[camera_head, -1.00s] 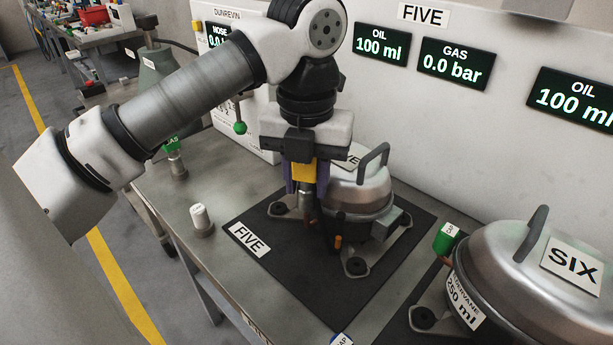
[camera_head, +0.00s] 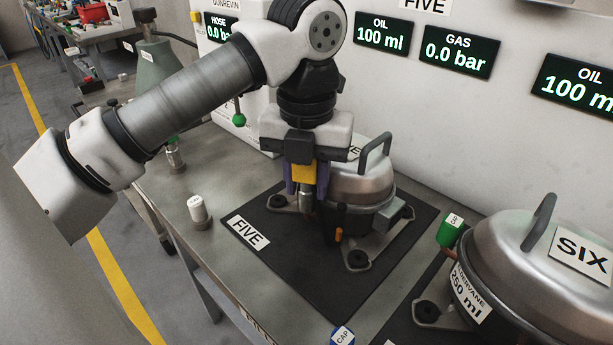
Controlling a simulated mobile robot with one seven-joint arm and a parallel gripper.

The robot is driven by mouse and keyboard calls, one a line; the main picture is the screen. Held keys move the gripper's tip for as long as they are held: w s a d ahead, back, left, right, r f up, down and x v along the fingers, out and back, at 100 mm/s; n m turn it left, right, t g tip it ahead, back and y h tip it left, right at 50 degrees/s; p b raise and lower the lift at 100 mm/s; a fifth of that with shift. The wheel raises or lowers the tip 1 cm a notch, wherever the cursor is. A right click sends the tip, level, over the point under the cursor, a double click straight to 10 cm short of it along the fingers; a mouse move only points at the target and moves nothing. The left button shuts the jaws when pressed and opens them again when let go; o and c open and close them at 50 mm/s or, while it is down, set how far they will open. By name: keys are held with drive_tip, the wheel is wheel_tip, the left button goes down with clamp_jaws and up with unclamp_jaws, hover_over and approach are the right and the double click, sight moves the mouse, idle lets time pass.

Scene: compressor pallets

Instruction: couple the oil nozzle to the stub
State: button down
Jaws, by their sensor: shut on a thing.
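My gripper (camera_head: 306,186) points down with its purple fingers shut on the oil nozzle, which has a yellow body (camera_head: 304,171) and a grey metal end (camera_head: 306,197). A short orange-copper stub (camera_head: 338,236) stands to the right of the nozzle, low on the compressor's front.
Compressor FIVE stands on a black mat (camera_head: 290,268). Compressor SIX (camera_head: 520,255), with a green cap (camera_head: 451,231), is at right. A white capped item (camera_head: 199,211) stands on the bench at left. Wall displays read OIL 100 ml (camera_head: 383,34) and GAS 0.0 bar (camera_head: 459,52).

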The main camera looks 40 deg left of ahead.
drive_tip(key=shift+f+b, duration=0.35)
drive_tip(key=shift+f, duration=0.15)
drive_tip(key=c, duration=1)
unclamp_jaws()
drive_tip(key=shift+o, duration=0.2)
drive_tip(key=shift+r, duration=0.1)
wheel_tip(320, 180, up, 14)
drive_tip(key=p, duration=1)
drive_tip(key=shift+s+f, duration=0.1)
drive_tip(key=shift+f, duration=0.15)
